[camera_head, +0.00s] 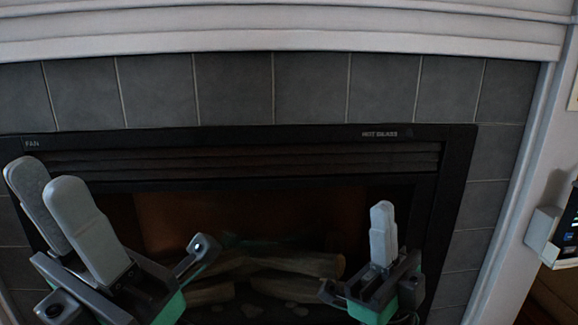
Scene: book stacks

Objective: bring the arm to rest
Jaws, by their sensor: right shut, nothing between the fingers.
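My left gripper (45,177) is at the lower left in the head view. Its two grey fingers point up and stand a little apart, with nothing seen between them. My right gripper (382,207) is at the lower right of centre, fingers pointing up, shut and empty. Both grippers show in front of a fireplace (457,190); neither is seen touching it. Most of both arms is out of the picture.
The fireplace has a black frame, logs (295,264) inside, grey tiles (235,90) around it and a white mantel (290,40) above. A white trim post (525,170) stands at the right. A dark device (567,225) is at the right edge.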

